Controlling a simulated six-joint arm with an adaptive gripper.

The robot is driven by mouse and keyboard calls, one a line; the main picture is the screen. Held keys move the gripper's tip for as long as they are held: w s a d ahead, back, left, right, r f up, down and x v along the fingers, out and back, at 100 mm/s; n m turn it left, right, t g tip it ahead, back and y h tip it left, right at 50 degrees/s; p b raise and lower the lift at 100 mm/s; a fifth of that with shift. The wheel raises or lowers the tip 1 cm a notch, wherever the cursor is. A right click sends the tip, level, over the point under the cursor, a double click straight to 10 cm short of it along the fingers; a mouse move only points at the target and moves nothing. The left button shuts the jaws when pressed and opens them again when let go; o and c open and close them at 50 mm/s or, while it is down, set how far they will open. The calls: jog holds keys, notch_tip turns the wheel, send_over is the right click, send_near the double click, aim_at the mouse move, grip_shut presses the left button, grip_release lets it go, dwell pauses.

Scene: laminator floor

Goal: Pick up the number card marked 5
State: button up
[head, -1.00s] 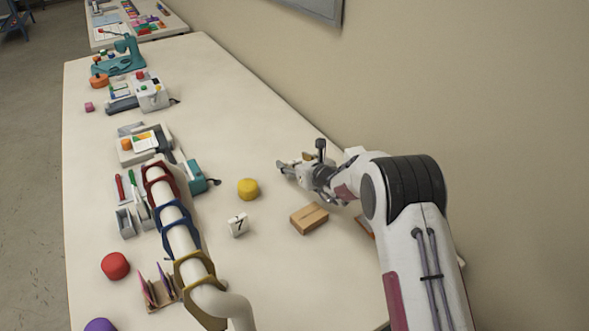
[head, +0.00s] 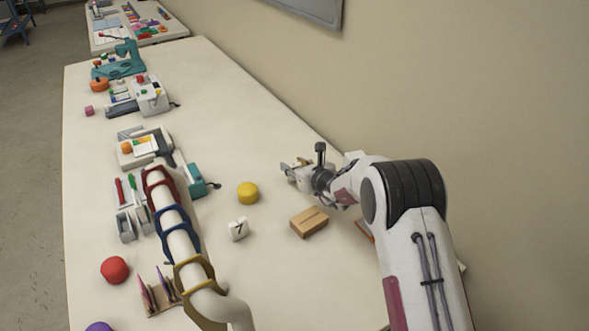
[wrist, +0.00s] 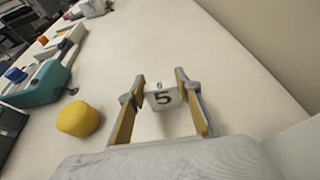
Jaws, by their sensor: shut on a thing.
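The number card marked 5 (wrist: 165,99) is a small white block with a dark digit. In the wrist view it sits between the two fingertips of my gripper (wrist: 160,93), which is shut on it. Its printed face and top edge show; its sides are covered by the fingers. In the head view my gripper (head: 287,169) is at the right part of the table, near the wall, and the card cannot be made out there. I cannot tell how far the card is above the table.
A teal device (wrist: 45,84) is left in the wrist view. The table beyond my gripper is clear.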

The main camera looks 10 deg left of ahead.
aim_at(295, 165)
jog(key=shift+r, duration=0.15)
jog(key=shift+r, duration=4.85)
